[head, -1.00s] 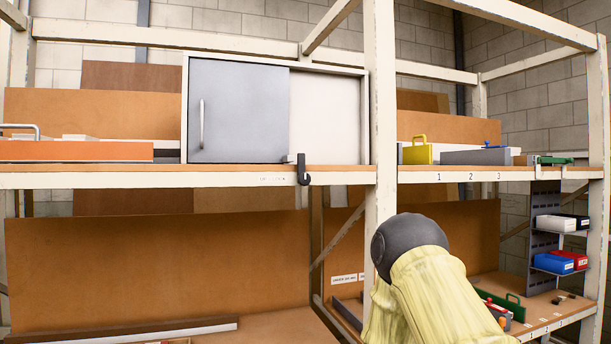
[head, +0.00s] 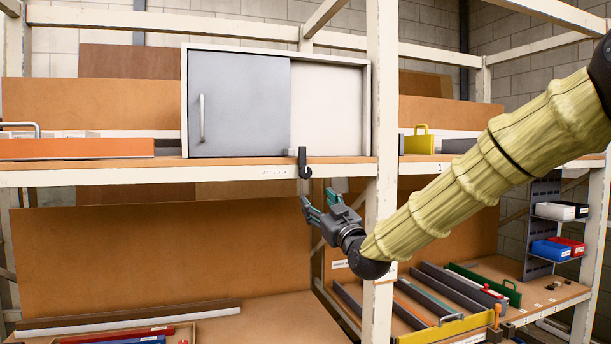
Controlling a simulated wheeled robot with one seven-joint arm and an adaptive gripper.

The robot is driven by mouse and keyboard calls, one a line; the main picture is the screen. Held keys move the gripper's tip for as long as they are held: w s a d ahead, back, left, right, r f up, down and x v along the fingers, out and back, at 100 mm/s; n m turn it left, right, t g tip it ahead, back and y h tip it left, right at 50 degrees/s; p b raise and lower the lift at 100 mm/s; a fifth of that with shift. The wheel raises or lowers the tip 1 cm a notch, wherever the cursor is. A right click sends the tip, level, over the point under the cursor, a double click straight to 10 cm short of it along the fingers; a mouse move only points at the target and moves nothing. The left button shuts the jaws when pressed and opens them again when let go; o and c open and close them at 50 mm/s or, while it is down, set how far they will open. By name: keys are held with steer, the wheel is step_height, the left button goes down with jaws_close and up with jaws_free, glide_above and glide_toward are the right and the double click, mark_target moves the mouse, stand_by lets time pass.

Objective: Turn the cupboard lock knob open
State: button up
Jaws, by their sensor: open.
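The cupboard (head: 330,110) stands on the upper shelf, with a grey sliding door (head: 240,105) on its left and a pale panel on its right. A small dark hook-shaped knob (head: 304,163) sits at the cupboard's lower edge, hanging over the shelf front. I take it to be the lock knob. My gripper (head: 318,202) is open and empty, just below the knob and apart from it. Its teal-tipped fingers point up and left. My yellow-sleeved arm reaches in from the right, in front of the rack post. The knob is not covered by the gripper.
A white rack post (head: 381,130) stands just right of the cupboard, close behind my arm. The shelf edge (head: 150,174) runs above my gripper. An orange drawer (head: 75,148) lies left; a yellow box (head: 418,143) lies right.

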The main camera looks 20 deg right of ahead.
mark_target(306, 174)
steer(key=shift+t, duration=0.3)
steer(key=w+r+p, duration=0.1)
steer(key=w+r, duration=0.1)
steer(key=w, duration=0.1)
steer(key=w+r+p, duration=0.2)
steer(key=w+r, duration=0.1)
steer(key=w+a+r+p, duration=0.1)
steer(key=w+r, duration=0.1)
steer(key=w, duration=0.1)
steer(key=shift+w+r+p, duration=0.2)
steer(key=shift+w+p, duration=0.05)
steer(key=shift+p, duration=0.15)
steer(key=shift+c, duration=0.3)
jaws_close()
